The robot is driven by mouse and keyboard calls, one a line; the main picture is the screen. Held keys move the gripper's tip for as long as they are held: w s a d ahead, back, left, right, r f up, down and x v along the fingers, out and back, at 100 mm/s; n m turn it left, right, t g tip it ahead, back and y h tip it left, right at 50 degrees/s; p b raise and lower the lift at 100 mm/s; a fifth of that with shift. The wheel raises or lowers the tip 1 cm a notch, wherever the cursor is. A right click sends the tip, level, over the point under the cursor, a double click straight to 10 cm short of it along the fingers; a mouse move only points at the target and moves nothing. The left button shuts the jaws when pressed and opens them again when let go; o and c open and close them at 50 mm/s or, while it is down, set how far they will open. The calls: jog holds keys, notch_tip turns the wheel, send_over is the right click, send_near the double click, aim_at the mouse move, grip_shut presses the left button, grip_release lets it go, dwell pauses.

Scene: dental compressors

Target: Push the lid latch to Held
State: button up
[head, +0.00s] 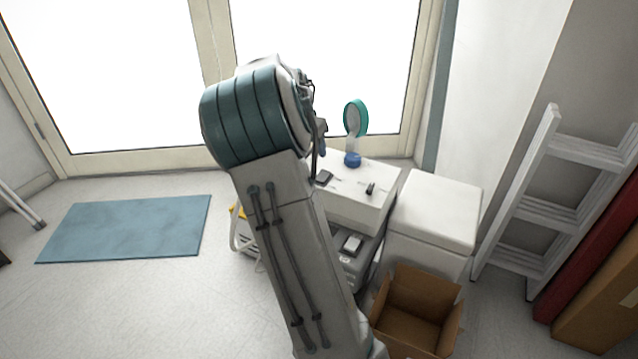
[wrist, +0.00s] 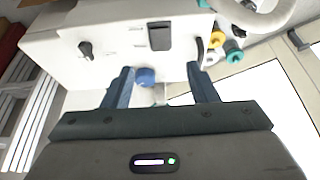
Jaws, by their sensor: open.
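A white unit (head: 345,205) stands below and right of my arm in the head view; its white face (wrist: 115,35) fills the upper wrist view. It bears a small dark knob or lever (wrist: 86,50), a dark rectangular piece (wrist: 159,36) and a dark curved piece (wrist: 199,50). In the head view a dark lever (head: 370,188) and a dark flat piece (head: 323,177) show on top. I cannot tell which is the lid latch, and its labels are unreadable. My gripper (wrist: 160,68) is open and empty, its fingers apart near the unit's edge. The arm hides it in the head view.
A teal round-headed item (head: 356,118) on a blue base (head: 352,159) stands at the unit's back. Coloured connectors (wrist: 235,45) and a pale hose (wrist: 262,18) are at upper right. A white box (head: 435,210), open carton (head: 418,308) and ladder (head: 530,200) stand right.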

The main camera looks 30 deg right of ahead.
jog(key=b+x, duration=0.5)
jog(key=x, duration=0.8)
jog(key=shift+w+d+f, duration=0.15)
jog(key=shift+d+f, duration=0.05)
jog(key=shift+f, duration=0.1)
jog(key=shift+r, duration=0.1)
jog(key=c, duration=1)
